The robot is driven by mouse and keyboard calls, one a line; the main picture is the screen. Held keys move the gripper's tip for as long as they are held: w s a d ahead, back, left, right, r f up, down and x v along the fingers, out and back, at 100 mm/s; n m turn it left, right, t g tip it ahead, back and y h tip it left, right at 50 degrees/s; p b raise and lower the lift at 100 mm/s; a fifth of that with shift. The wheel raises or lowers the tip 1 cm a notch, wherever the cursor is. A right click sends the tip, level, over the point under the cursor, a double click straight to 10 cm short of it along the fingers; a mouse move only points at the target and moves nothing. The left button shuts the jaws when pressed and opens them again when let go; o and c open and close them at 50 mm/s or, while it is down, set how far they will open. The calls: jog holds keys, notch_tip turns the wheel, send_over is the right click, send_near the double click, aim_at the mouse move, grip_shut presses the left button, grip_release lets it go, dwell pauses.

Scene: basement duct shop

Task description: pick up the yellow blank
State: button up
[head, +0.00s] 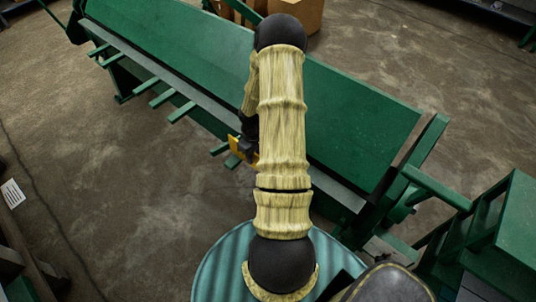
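A small yellow piece, which looks like the yellow blank (236,146), shows at the left edge of my arm, over the front edge of the green machine. Most of it is hidden behind the arm. My gripper (248,143) is the dark shape right against the yellow piece, also largely covered by my arm. I cannot tell whether its fingers are open or closed on the piece, or whether the piece rests on the machine.
A long green sheet-metal machine (350,115) runs diagonally across the view, with several green bars (163,98) sticking out in front. Cardboard boxes (297,12) stand behind it. A green stand (515,225) is at right. The concrete floor (110,190) at left is open.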

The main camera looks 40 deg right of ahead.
dwell(0.5)
grip_shut()
jog(key=shift+r, duration=0.1)
notch_tip(320, 180, up, 10)
jog(key=shift+f+b, duration=0.1)
jog(key=shift+b, duration=0.6)
